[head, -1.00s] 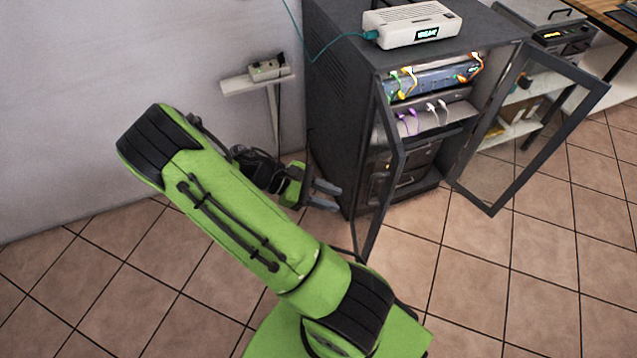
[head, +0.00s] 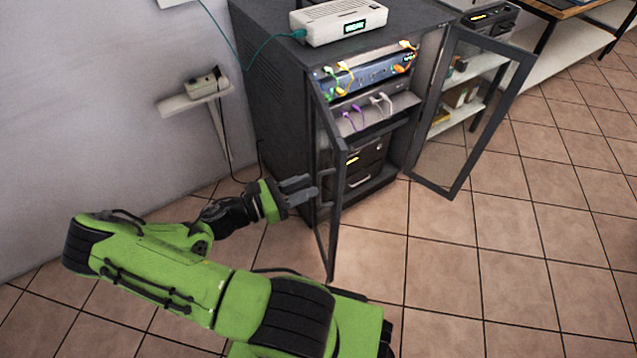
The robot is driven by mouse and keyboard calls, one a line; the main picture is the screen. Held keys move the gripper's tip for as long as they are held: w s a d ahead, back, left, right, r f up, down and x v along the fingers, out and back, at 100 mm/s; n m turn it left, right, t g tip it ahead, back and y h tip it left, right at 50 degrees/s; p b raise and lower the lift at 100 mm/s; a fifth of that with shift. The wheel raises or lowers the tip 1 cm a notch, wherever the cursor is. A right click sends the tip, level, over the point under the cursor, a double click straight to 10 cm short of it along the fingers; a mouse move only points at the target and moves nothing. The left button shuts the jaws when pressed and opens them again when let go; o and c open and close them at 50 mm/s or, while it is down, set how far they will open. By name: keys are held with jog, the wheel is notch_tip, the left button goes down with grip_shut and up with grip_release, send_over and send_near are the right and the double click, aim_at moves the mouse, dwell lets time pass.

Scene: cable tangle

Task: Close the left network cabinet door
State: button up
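The dark network cabinet (head: 268,120) stands against the wall with both glass doors open. Its left door (head: 333,210) swings out toward me, seen nearly edge-on, with a handle on its frame. The right door (head: 472,110) is swung wide open to the right. My gripper (head: 308,188) is just left of the left door, on its outer side, at about mid height. The two grey fingers point right toward the door and seem apart, with nothing seen between them. I cannot tell whether the fingertips touch the door.
A white router (head: 340,20) sits on top of the cabinet with a teal cable running left. A power box (head: 203,88) rests on a small wall shelf (head: 178,104) at the left. A table stands at the upper right. The tiled floor (head: 480,270) in front is clear.

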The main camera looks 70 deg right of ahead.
jog(key=x, duration=0.4)
jog(key=shift+s+d+b, duration=0.2)
jog(key=shift+b, duration=0.1)
grip_shut()
